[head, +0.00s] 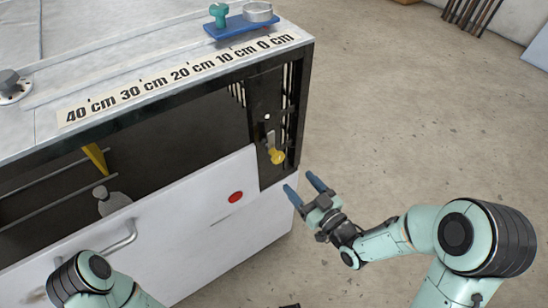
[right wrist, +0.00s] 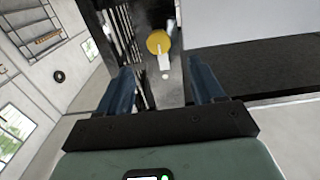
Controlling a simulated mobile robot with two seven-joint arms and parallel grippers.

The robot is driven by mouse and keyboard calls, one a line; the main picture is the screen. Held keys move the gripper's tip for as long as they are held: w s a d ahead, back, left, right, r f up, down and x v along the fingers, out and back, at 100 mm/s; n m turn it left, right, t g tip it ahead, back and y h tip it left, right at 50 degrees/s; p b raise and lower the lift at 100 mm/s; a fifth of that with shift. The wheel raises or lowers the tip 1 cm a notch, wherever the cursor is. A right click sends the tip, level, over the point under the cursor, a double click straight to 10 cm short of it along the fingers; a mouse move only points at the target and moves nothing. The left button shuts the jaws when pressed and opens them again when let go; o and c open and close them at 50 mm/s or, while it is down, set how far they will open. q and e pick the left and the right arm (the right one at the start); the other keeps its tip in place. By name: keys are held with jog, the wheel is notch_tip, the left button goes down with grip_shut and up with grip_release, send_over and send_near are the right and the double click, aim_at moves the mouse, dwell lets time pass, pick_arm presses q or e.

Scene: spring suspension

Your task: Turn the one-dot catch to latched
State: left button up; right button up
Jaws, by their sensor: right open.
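The one-dot catch has a round yellow knob (head: 276,156) at the lower end of a short lever. It sits on a dark upright panel (head: 258,98) at the cabinet's right front corner, with one white dot above it. In the right wrist view the yellow knob (right wrist: 158,42) and its pale lever show ahead, between the lines of my fingers. My right gripper (head: 302,185) is open and empty, to the right of and below the knob, apart from it. The right wrist view also shows the open fingers (right wrist: 162,90). Only part of my left arm shows; its gripper is out of view.
The cabinet's white front (head: 190,215) has a red button (head: 236,197) and a bar handle (head: 115,240). A centimetre scale (head: 180,75) runs along the top edge. A blue plate (head: 238,25) with a teal knob lies on top.

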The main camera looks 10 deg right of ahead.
aim_at(274, 150)
pick_arm(q)
jog(key=shift+d+r+p, duration=0.15)
jog(key=shift+r+p, duration=0.45)
jog(key=shift+p, duration=0.1)
pick_arm(e)
jog(key=x, duration=1.3)
jog(key=shift+w+r, duration=0.1)
jog(key=shift+w, duration=0.3)
